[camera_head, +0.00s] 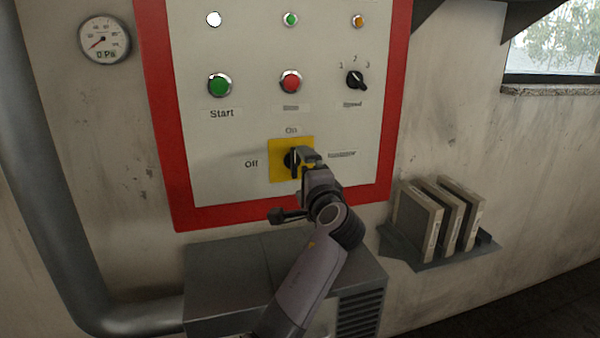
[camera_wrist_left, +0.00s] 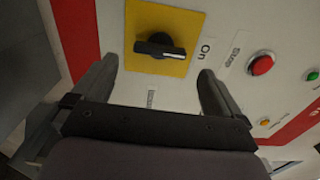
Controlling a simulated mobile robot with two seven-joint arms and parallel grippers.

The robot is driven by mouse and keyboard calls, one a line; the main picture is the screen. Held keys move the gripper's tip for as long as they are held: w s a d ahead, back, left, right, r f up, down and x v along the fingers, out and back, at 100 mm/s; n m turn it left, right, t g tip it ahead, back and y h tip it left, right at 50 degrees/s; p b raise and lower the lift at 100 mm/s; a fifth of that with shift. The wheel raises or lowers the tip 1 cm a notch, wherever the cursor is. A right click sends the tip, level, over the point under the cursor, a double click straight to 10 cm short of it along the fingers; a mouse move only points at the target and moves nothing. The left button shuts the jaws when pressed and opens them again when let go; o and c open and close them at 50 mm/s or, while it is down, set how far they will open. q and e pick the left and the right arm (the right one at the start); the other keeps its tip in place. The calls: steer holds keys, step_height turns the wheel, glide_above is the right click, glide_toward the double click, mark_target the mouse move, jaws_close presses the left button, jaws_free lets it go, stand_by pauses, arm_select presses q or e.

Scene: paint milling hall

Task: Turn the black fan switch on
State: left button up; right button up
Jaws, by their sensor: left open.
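The black fan switch (camera_head: 289,161) is a rotary knob on a yellow plate (camera_head: 277,147) low on the control panel, with "On" above it and "Off" to its left. My left gripper (camera_head: 304,158) is in front of it and hides its right part. In the left wrist view the switch (camera_wrist_left: 160,46) shows whole. Its bar handle lies along the line toward the "On" label, with a white mark at that end. The open fingers of my left gripper (camera_wrist_left: 158,72) are on either side of it, with visible gaps. My right gripper is not in view.
The red-edged panel (camera_head: 240,185) also holds a green Start button (camera_head: 220,85), a red button (camera_head: 290,82), a black speed knob (camera_head: 355,80) and lamps. A grey cabinet (camera_head: 225,265) stands below. A shelf (camera_head: 440,258) with binders (camera_head: 418,222) is at right, a pipe (camera_head: 50,200) at left.

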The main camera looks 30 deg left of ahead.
arm_select(q)
steer(key=shift+v, duration=1.25)
steer(key=s+d+f+h, duration=0.2)
steer(key=s+f+h, duration=0.1)
steer(key=f, duration=0.6)
steer(key=s+d+f+h, duration=0.2)
steer(key=s+f+h, duration=0.15)
steer(key=f, duration=0.55)
steer(key=s+d+f+h, duration=0.2)
steer(key=f+h, duration=0.1)
steer(key=f, duration=0.6)
steer(key=s+d+f+n+h, duration=0.2)
steer(key=s+f, duration=0.1)
steer(key=s, duration=0.4)
steer(key=s+d+f+n+h, duration=0.2)
steer(key=s+f, duration=0.2)
steer(key=s, duration=0.2)
steer(key=s+d+f+n+g+h, duration=0.1)
steer(key=s+d+f+h, duration=0.1)
steer(key=s, duration=0.5)
steer(key=shift+s+d+f+n, duration=0.4)
steer(key=shift+d+f, duration=0.15)
steer(key=shift+f, duration=0.35)
steer(key=shift+a, duration=0.1)
